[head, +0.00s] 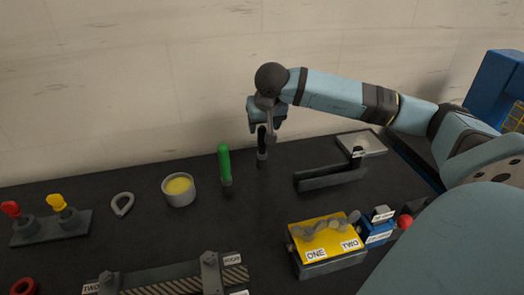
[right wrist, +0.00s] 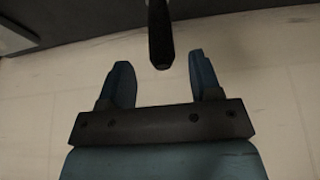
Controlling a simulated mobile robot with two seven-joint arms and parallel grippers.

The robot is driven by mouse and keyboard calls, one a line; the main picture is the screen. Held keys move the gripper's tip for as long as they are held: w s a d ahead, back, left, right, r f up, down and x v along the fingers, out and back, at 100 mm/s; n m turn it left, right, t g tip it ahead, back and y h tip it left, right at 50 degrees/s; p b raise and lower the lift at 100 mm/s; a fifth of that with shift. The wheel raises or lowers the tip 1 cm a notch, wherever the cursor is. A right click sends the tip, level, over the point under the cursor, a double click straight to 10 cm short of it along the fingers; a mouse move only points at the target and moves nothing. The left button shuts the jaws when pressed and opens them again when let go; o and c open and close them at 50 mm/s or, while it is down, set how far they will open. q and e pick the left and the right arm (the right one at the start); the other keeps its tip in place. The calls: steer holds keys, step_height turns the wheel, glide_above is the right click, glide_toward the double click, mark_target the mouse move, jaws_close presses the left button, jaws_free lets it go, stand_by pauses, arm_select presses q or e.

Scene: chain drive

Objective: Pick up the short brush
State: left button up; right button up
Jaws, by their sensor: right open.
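An upright dark handle (head: 262,145) stands on the black table near its back edge. I take it for the short brush, but its bristles cannot be made out. An upright green-handled tool (head: 225,162) stands to its left. My right gripper (head: 267,122) is at the top of the dark handle, pointing down, and partly covers it. In the right wrist view its two fingers (right wrist: 161,72) are apart, and the dark handle (right wrist: 160,33) lies in line with the gap, its end near the fingertips. The fingers are not closed on it. My left gripper is out of view.
A grey cup with yellow contents (head: 179,191) and a grey ring (head: 122,205) lie left. A dark angled bracket (head: 330,177) and a pale tray (head: 370,144) are right. A yellow-topped block marked ONE and TWO (head: 318,262) and a chain fixture (head: 180,281) are in front. The wall is close behind.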

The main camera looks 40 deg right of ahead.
mark_target(262, 148)
steer(key=x, duration=0.5)
steer(key=shift+w, duration=0.2)
steer(key=c, duration=1)
steer(key=shift+r, duration=0.1)
